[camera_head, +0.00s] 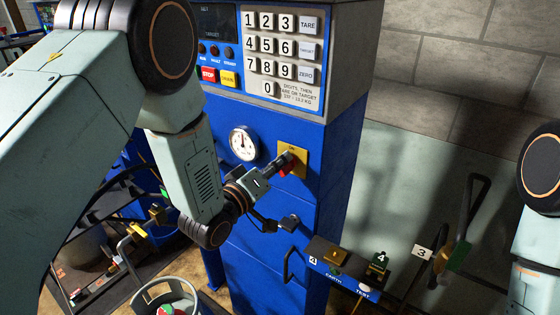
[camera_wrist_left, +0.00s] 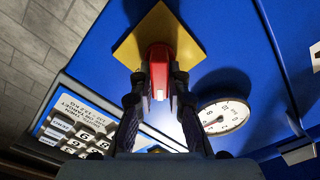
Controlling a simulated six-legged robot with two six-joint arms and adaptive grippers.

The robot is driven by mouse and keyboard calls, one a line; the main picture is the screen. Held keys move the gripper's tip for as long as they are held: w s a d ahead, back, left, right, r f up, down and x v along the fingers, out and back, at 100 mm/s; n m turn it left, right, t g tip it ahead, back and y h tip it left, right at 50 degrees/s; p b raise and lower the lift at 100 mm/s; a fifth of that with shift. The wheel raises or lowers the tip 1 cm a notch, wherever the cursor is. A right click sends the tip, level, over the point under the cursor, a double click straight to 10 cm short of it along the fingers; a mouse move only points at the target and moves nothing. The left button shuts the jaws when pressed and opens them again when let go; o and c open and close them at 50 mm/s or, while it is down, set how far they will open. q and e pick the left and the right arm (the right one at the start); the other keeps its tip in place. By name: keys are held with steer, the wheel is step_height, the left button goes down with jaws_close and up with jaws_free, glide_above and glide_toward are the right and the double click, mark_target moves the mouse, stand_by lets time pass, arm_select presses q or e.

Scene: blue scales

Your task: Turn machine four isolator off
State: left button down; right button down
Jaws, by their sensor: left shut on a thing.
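The isolator is a red handle (camera_wrist_left: 159,58) on a square yellow plate (camera_head: 299,158), fixed to the front of the blue scale cabinet (camera_head: 340,120). My left gripper (camera_head: 284,162) is shut on the red handle, with one finger on each side in the left wrist view. A white mark shows on the handle's end in that view. In the head view the fingers hide most of the handle. The plate also shows in the left wrist view (camera_wrist_left: 135,42). My right arm shows at the right edge, but its gripper is out of view.
A round dial (camera_head: 243,143) sits left of the plate. Above is a keypad (camera_head: 281,50) with red STOP and yellow buttons. Below right, a blue ledge (camera_head: 340,278) carries a tag marked 4 (camera_head: 380,257). A metal bucket (camera_head: 165,292) stands at lower left.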

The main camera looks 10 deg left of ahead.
arm_select(q)
steer(key=n, duration=0.4)
steer(key=shift+a+f+n, duration=0.15)
steer(key=shift+f+n, duration=0.15)
steer(key=shift+f, duration=0.05)
steer(key=shift+f+n+p, duration=0.15)
steer(key=shift+n+p, duration=0.05)
steer(key=shift+n, duration=0.75)
steer(key=shift+f+n+p, duration=0.1)
steer(key=shift+n+p, duration=0.05)
steer(key=shift+n, duration=0.8)
steer(key=c, duration=1.3)
jaws_free()
steer(key=shift+r, duration=0.1)
steer(key=v, duration=1.2)
steer(key=shift+a, duration=0.1)
